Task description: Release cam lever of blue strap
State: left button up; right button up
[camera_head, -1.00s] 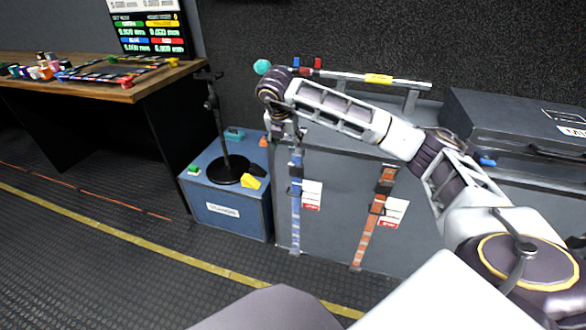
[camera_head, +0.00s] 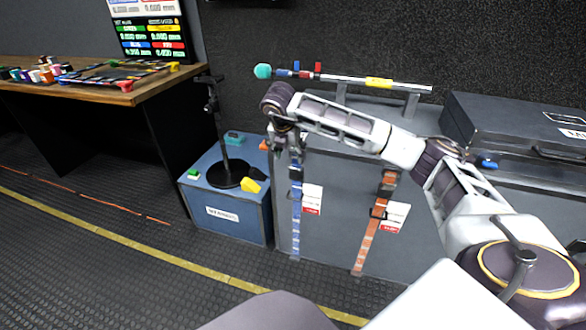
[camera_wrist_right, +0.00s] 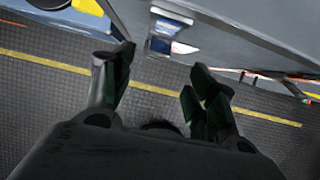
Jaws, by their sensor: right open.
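The blue strap (camera_head: 296,225) hangs down the front of the grey case (camera_head: 340,235). Its dark buckle (camera_head: 296,188) sits on the upper part of the strap; the cam lever's position is too small to tell. My right gripper (camera_head: 288,147) is at the top of the strap, above the buckle, and partly covers the strap's upper end. In the right wrist view my right gripper (camera_wrist_right: 160,85) is open and empty, with the blue strap (camera_wrist_right: 163,42) ahead of and between its fingers, apart from both. My left gripper is not in view.
An orange strap (camera_head: 366,245) with a white-red tag hangs to the right. A blue box (camera_head: 255,220) with a black stand (camera_head: 228,165) stands close on the left. A bar (camera_head: 345,79) lies on supports on top. A dark case (camera_head: 500,120) sits at the right.

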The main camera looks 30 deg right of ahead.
aim_at(293, 168)
jog(key=shift+b+x, duration=1.2)
jog(key=shift+x, duration=3.6)
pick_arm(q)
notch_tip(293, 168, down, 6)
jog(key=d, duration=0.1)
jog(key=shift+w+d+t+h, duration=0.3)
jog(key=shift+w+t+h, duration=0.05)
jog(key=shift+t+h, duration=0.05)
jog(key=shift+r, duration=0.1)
pick_arm(e)
jog(key=c, duration=1)
jog(key=shift+r+p, duration=0.15)
jog(key=shift+p, duration=0.2)
jog(key=shift+c, duration=0.2)
jog(key=shift+w+d+r+g+y+p, duration=0.25)
jog(key=shift+g+y+p, duration=0.35)
jog(key=shift+p, duration=0.5)
jog(key=shift+d+y+p, duration=0.1)
jog(key=shift+y+p, duration=0.2)
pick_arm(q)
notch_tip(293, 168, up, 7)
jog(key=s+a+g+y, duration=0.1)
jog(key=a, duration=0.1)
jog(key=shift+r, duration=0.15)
pick_arm(e)
jog(key=shift+f, duration=0.1)
